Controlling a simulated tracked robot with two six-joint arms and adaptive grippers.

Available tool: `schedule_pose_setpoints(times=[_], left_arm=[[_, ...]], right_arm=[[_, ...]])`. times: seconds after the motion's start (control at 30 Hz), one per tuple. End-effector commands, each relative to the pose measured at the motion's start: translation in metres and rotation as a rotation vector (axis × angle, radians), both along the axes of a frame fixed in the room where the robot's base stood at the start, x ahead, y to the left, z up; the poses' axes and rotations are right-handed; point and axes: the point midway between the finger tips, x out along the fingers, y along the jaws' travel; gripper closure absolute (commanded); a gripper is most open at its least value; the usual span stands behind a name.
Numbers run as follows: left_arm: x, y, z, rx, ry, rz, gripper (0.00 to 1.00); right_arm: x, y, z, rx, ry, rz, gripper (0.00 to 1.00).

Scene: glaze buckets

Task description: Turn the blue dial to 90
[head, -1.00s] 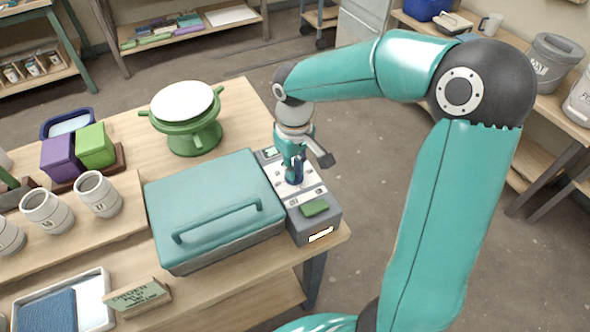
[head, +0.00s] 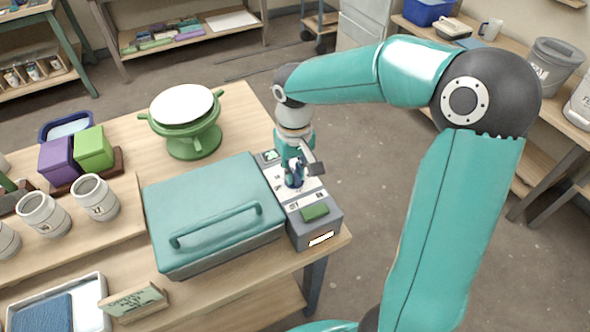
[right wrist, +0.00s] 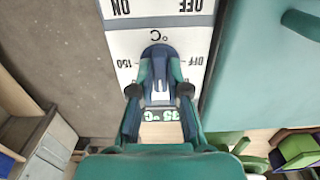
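The blue dial (head: 294,181) is on the white top panel of a grey control box (head: 312,228) at the table's right edge. In the right wrist view the dial (right wrist: 159,66) sits between my right fingertips, which close on it from both sides. My right gripper (head: 293,172) points down at the dial from above. The panel (right wrist: 124,47) has marks 150 on the left, OFF on the right and °C above. A lit display (right wrist: 160,114) beyond the dial is partly hidden by my fingers; it ends in 5 °C, its first digit unclear. My left gripper is out of view.
A teal lidded case (head: 212,212) with a handle stands close beside the control box. A green switch (head: 314,212) is on the box's near end. A green stand with a white disc (head: 182,104) is behind. The floor right of the table is clear.

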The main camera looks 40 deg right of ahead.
Motion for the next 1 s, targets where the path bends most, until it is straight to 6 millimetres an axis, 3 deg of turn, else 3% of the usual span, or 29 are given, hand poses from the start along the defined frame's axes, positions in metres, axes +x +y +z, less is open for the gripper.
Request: schedule_pose_setpoints(times=[0.03, 0.13, 0.57, 1.0], left_arm=[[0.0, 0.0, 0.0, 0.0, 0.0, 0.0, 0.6], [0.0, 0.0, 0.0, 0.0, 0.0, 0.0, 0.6], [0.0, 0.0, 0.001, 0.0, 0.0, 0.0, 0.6], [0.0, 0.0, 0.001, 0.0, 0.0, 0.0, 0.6]], right_arm=[[0.0, 0.0, 0.001, -0.001, -0.002, 0.0, 0.76], [0.0, 0.0, 0.0, -0.001, -0.002, 0.0, 0.6], [0.001, 0.0, 0.008, -0.001, -0.003, 0.001, 0.6], [0.001, 0.0, 0.087, -0.001, -0.006, 0.001, 0.6]])
